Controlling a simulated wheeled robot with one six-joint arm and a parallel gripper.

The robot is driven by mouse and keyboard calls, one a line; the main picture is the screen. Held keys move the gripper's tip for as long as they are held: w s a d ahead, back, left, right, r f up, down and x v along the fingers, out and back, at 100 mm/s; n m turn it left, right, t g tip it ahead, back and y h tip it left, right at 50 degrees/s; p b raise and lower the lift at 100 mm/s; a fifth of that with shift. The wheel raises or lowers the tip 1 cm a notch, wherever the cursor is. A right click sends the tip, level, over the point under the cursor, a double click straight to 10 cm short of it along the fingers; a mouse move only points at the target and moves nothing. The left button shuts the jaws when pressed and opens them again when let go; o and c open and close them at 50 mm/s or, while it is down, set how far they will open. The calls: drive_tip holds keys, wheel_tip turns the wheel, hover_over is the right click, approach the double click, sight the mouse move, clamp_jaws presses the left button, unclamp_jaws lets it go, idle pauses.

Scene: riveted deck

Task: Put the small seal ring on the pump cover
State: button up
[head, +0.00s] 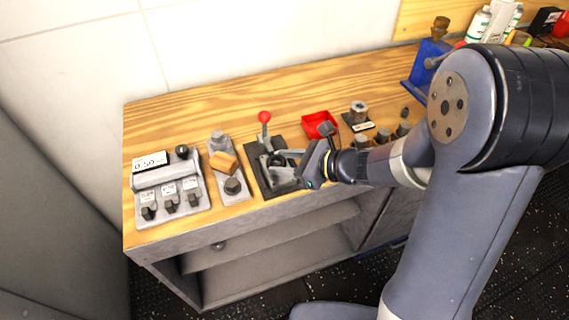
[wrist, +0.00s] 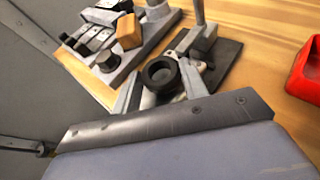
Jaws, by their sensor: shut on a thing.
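My gripper (head: 296,166) is low over the black base plate of a lever fixture (head: 264,142) with a red knob. In the wrist view my gripper (wrist: 162,84) has its two pale fingers on either side of a thick dark ring (wrist: 150,82), and is shut on it. I take this to be the small seal ring; its hole faces up. In the head view the ring (head: 277,160) is small and partly hidden. Whether it touches the fixture beneath I cannot tell. I cannot tell for sure which part is the pump cover.
Left of the fixture stand a grey stand with an orange block (head: 223,162) and a grey panel with a display (head: 168,180). A red tray (head: 319,124) and a small labelled stand (head: 359,113) are to the right. Bare wood shows along the bench's back.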

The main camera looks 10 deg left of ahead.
drive_tip(key=shift+f, duration=0.25)
drive_tip(key=shift+f, duration=0.15)
drive_tip(key=o, duration=0.9)
drive_tip(key=shift+o, duration=0.2)
drive_tip(key=shift+r, duration=0.35)
drive_tip(key=v, duration=1.2)
drive_tip(key=shift+f+p, duration=0.2)
drive_tip(key=shift+p, duration=0.15)
